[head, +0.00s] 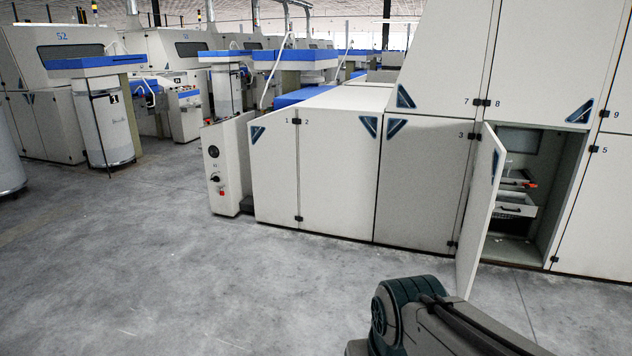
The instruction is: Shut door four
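An open door (481,212) stands out from the machine front between the doors marked 3 and 5. No number shows on it, but its place fits door four. It is a tall pale panel, hinged at its left side by door 3 and swung out towards me, seen nearly edge-on. The open compartment (520,215) behind it shows inner shelves, a white drawer-like part and a small orange-red part. My arm shows at the bottom right, below and in front of the door. My gripper is not in view.
Door 3 (425,185), door 5 (600,205) and doors 1 and 2 (335,165) look shut. A control box (228,165) with a red button juts out at the left end. The grey concrete floor (190,270) ahead and left is clear. A white can (105,130) stands farther back.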

